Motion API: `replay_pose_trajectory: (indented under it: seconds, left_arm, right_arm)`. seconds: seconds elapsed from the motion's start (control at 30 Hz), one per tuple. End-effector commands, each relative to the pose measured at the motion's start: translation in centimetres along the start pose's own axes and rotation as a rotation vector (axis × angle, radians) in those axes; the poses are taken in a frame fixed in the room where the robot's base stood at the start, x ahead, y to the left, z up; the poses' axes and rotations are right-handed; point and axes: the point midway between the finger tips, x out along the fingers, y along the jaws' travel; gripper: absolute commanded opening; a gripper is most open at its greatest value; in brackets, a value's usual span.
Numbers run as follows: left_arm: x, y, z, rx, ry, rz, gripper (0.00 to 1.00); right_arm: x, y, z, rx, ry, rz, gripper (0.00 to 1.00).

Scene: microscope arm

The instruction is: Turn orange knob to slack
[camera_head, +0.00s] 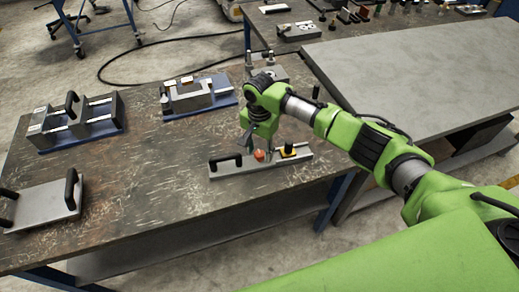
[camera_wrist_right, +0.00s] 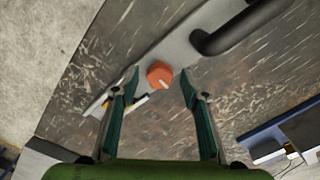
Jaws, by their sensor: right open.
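The orange knob (camera_head: 259,155) sits on a grey metal plate (camera_head: 225,173) with a black handle, near the front right of the brown table. My right gripper (camera_head: 258,140) is above the knob in the head view. In the right wrist view its teal fingers (camera_wrist_right: 160,75) are spread, one on each side of the knob, with gaps left and right and nothing held. The exact height above the knob cannot be told. My left gripper is not in view.
A black handle (camera_wrist_right: 240,28) rises from the plate beside the knob. A yellow and black part (camera_head: 288,149) stands right of it. Blue-based fixtures (camera_head: 198,95) and a handled plate (camera_head: 42,205) lie elsewhere on the table. The table's middle left is clear.

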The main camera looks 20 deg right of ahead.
Motion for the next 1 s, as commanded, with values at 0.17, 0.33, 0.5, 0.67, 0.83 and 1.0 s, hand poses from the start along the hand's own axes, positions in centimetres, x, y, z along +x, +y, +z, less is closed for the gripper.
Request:
replay_pose_trajectory:
  seconds: [0.17, 0.33, 0.5, 0.67, 0.83, 1.0]
  left_arm:
    - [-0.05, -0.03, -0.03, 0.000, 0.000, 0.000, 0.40]
    - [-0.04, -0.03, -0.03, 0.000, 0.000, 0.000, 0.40]
    - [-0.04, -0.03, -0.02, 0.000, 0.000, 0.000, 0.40]
    - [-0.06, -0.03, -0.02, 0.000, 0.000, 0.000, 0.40]
    - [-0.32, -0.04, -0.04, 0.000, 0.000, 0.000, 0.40]
    - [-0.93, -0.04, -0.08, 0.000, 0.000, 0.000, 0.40]
  right_arm:
    - [0.42, -0.01, 0.01, 0.000, 0.000, -0.001, 0.41]
    - [0.41, 0.00, 0.01, 0.000, 0.000, -0.001, 0.38]
    - [0.39, 0.00, 0.01, 0.000, 0.000, -0.001, 0.02]
    - [0.37, 0.01, 0.01, -0.002, 0.000, 0.000, 0.03]
    - [0.31, 0.02, 0.03, -0.029, -0.001, 0.000, 0.03]
    - [0.24, 0.06, 0.07, -0.105, -0.002, 0.000, 0.03]
